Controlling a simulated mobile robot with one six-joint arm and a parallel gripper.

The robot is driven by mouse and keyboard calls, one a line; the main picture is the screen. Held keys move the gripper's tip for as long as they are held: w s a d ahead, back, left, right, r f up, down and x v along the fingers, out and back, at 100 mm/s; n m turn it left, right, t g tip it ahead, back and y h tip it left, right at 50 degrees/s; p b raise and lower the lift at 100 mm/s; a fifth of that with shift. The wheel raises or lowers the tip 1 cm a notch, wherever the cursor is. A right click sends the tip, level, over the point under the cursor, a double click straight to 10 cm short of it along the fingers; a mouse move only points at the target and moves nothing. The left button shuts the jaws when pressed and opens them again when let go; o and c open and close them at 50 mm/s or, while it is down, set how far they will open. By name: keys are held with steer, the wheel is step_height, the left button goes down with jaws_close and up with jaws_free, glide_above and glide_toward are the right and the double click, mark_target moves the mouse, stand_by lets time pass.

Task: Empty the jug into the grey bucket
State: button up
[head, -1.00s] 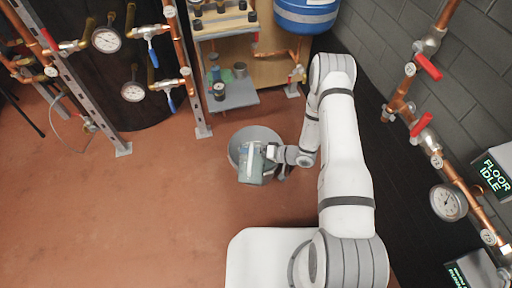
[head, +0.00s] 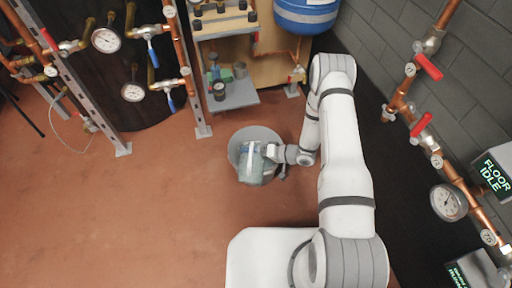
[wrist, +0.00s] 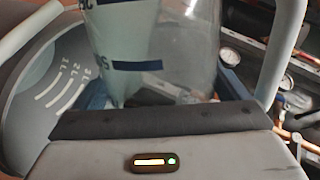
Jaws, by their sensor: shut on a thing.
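The jug (head: 252,168) is see-through with dark blue marks, and it hangs tilted over the grey bucket (head: 240,138) on the floor. My gripper (head: 271,152) is shut on the jug from its right side. In the wrist view the jug (wrist: 190,45) fills the top middle. Pale liquid lies in its left part, with a slanting edge, and its right part is clear. The bucket (wrist: 35,110) shows at the left of the wrist view, with white litre marks inside. The jug's mouth is out of the wrist view, and I cannot tell whether liquid is flowing out.
A grey shelf (head: 238,98) with small items stands behind the bucket. Copper pipes with gauges (head: 133,92) are on the left, and more pipes with red valve handles (head: 424,122) run along the right wall. The red-brown floor left of the bucket is clear.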

steer(key=shift+w+d+f+m+g+b, duration=0.1)
steer(key=shift+w+f+m+g+b, duration=0.15)
steer(key=shift+w, duration=0.4)
steer(key=shift+w+d+f+m+g+b, duration=0.15)
steer(key=shift+w+m+g+b, duration=0.15)
steer(key=shift+w, duration=0.3)
stand_by(2.9)
steer(key=shift+w+r+m+g+p, duration=0.35)
steer(key=shift+w+m+g, duration=0.15)
steer(key=shift+m, duration=0.25)
stand_by(2.3)
steer(key=shift+s+a+f+n, duration=0.1)
steer(key=shift+s+f+n, duration=0.15)
steer(key=shift+s+n, duration=0.05)
steer(key=shift+s+a+r+n+t, duration=0.1)
steer(key=shift+s+r+n+t, duration=0.05)
steer(key=shift+s+n+t, duration=0.35)
steer(key=shift+s+a+r+n+t, duration=0.15)
steer(key=shift+s+n+t, duration=0.1)
steer(key=shift+s, duration=0.3)
steer(key=shift+s+d+n, duration=0.1)
steer(key=shift+s+n, duration=0.15)
steer(key=shift+s, duration=0.05)
